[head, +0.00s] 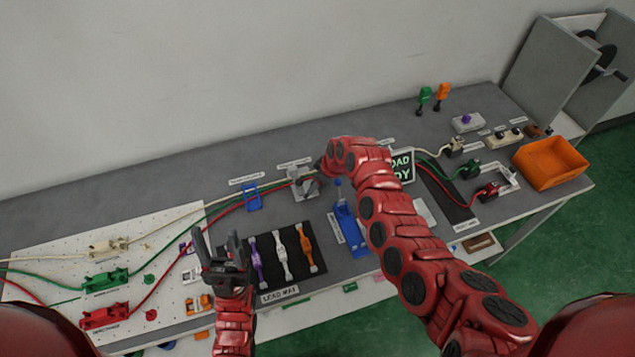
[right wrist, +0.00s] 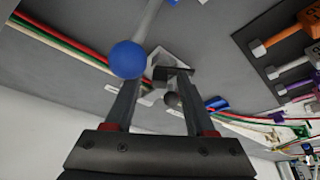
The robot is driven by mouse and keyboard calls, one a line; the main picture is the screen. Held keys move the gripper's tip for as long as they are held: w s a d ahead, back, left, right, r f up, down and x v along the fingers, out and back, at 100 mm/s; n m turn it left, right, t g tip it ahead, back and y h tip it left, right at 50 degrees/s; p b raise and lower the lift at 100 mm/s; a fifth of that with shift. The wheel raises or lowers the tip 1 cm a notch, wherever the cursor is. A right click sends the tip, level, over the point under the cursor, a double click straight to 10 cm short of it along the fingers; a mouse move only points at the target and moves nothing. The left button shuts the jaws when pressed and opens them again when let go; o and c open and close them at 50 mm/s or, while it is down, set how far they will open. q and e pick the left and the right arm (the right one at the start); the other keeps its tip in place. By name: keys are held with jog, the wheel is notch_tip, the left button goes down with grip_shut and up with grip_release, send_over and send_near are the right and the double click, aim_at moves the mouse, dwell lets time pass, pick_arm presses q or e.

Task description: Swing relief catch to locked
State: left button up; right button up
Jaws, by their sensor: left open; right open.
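A light grey metal fixture (head: 302,186), which looks like the relief catch, stands at the middle of the bench with the cables running to it; the small label behind it is unreadable. In the right wrist view a grey bracket (right wrist: 165,57) shows between and beyond the fingertips, with a dark rounded knob nearby. My right gripper (right wrist: 156,76) is open close to these parts; I cannot tell whether it touches them. In the head view my right arm hides most of that gripper. My left gripper (head: 218,240) is open and empty above the left edge of the black mat.
A blue lever (head: 345,230) stands just right of the fixture; its blue ball (right wrist: 127,59) is close to my right finger. A blue cable guide (head: 252,196) is left. The lead mat (head: 310,285) holds several coloured leads. An orange bin (head: 550,165) sits far right.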

jog(key=shift+c, duration=0.2)
grip_shut()
